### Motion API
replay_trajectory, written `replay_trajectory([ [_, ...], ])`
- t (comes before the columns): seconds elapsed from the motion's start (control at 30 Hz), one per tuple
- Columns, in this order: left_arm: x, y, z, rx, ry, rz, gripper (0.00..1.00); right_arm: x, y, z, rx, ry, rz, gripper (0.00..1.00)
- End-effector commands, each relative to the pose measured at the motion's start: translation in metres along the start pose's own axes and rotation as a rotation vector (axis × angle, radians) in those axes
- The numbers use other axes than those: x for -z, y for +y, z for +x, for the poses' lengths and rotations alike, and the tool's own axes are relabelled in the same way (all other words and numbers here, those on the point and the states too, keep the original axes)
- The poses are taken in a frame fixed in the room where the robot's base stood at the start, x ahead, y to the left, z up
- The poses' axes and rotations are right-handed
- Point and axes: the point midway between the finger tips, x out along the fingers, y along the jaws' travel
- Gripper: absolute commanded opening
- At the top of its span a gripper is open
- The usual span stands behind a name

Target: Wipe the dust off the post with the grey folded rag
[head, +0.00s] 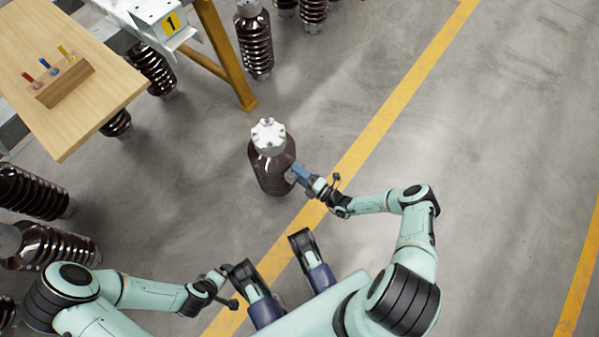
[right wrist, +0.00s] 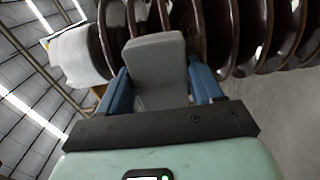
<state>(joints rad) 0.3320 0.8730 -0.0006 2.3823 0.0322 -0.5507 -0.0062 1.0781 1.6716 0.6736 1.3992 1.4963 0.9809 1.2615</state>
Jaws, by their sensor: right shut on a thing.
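The post (head: 270,172) is a dark brown ribbed insulator with a pale metal cap (head: 268,135), standing upright on the floor. My right gripper (head: 297,174) is at its right side. In the right wrist view, the right gripper (right wrist: 160,90) is shut on the grey folded rag (right wrist: 157,60), between its blue fingers. The rag's far end is against or very close to the brown ribs (right wrist: 235,35); contact cannot be told for sure. Dust on the post cannot be made out. My left gripper (head: 225,271) is low at the left, away from the post; its fingers are too small to judge.
A wooden table (head: 110,85) with a small block of coloured-handled tools (head: 62,82) stands at the upper left. More brown insulators (head: 255,45) stand or lie around. The floor on the right is clear, with yellow lines.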

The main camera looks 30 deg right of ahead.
Motion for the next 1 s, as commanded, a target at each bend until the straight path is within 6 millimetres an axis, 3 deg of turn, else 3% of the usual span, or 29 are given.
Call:
replay_trajectory([
  [0.1,0.001,0.002,-0.011,-0.001,0.004,0.0,1.0,0.001,0.014,0.001,-0.001,0.001,-0.001,0.41],
  [0.37,0.001,0.003,-0.017,-0.002,0.006,0.0,1.0,0.001,0.022,0.002,-0.002,0.001,-0.001,0.41],
  [0.7,0.003,0.009,-0.04,-0.005,0.014,0.001,1.0,0.001,0.052,0.003,-0.005,0.001,-0.001,0.41],
  [1.0,0.002,0.006,-0.028,-0.003,0.01,0.001,1.0,0.001,0.039,0.003,-0.002,0.001,0.0,0.41],
])
